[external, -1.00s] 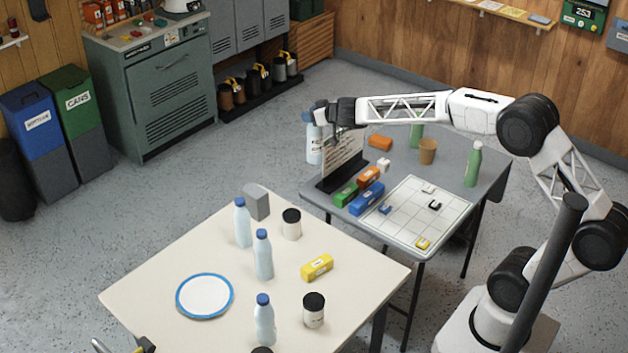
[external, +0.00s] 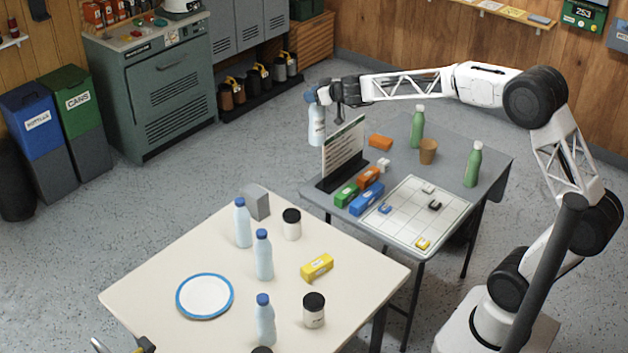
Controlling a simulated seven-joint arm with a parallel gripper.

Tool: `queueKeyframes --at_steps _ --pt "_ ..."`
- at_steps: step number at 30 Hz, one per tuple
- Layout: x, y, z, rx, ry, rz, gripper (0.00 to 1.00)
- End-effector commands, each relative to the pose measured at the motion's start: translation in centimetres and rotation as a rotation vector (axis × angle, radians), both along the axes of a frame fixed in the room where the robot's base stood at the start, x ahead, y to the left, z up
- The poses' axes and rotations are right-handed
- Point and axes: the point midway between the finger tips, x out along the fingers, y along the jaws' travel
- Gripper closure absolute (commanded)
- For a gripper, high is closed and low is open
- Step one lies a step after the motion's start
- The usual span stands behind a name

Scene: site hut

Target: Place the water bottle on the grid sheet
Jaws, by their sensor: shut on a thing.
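A pale blue water bottle (external: 317,125) hangs upright from my gripper (external: 322,96), which is shut at its top. The bottle is in the air by the far left edge of the grey table, left of the upright sign. The fingertips are small and partly hidden. The white grid sheet (external: 408,222) lies on the near part of the grey table (external: 455,160), to the lower right of my gripper. Several small pieces lie on it, among them a black one (external: 435,205) and a yellow one (external: 422,243).
The upright sign (external: 344,150) stands between the bottle and the grid sheet. Green, blue and orange boxes (external: 366,198) lie beside the sheet. Green bottles (external: 472,165) and a brown cup (external: 428,151) stand behind it. The cream table (external: 200,245) holds more water bottles (external: 264,255).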

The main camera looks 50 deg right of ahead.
Motion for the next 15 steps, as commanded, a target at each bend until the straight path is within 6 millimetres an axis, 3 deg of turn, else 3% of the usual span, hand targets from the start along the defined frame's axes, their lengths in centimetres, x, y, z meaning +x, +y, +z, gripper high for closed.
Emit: queueKeyframes --at_steps 7,15 --pt "-1.3 -1.5 0.3 0.000 0.001 0.048 1.00" --pt "-3.2 -3.3 -1.0 -0.001 0.003 0.106 1.00"
